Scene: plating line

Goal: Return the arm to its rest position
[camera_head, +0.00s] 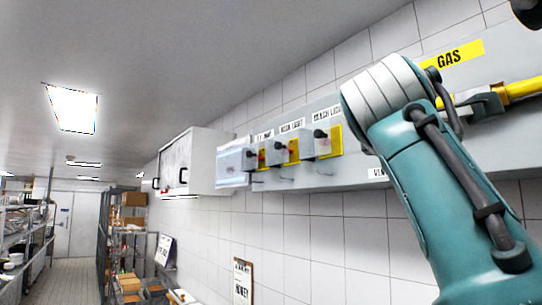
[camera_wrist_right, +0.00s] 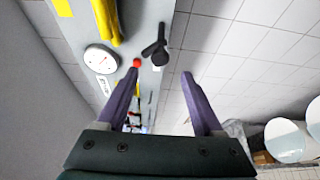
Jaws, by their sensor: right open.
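My right arm (camera_head: 440,185) is teal with a white joint and rises from the lower right in the head view, in front of the wall panel. In the right wrist view my right gripper (camera_wrist_right: 160,77) has its two purple fingers spread wide, with nothing between them. Past the fingertips are a black lever (camera_wrist_right: 156,48) and a red knob (camera_wrist_right: 137,63) on the grey panel. I cannot tell the gap between the fingers and the panel. A dark part beside the yellow pipe in the head view is unclear. My left gripper does not show.
The grey wall panel (camera_head: 350,165) carries several switch boxes, a yellow GAS label (camera_head: 453,56) and a yellow pipe (camera_head: 522,89). A round gauge (camera_wrist_right: 101,58) shows in the wrist view. A white cabinet (camera_head: 200,160) juts out further left. Shelves (camera_head: 125,240) line the aisle, whose floor looks clear.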

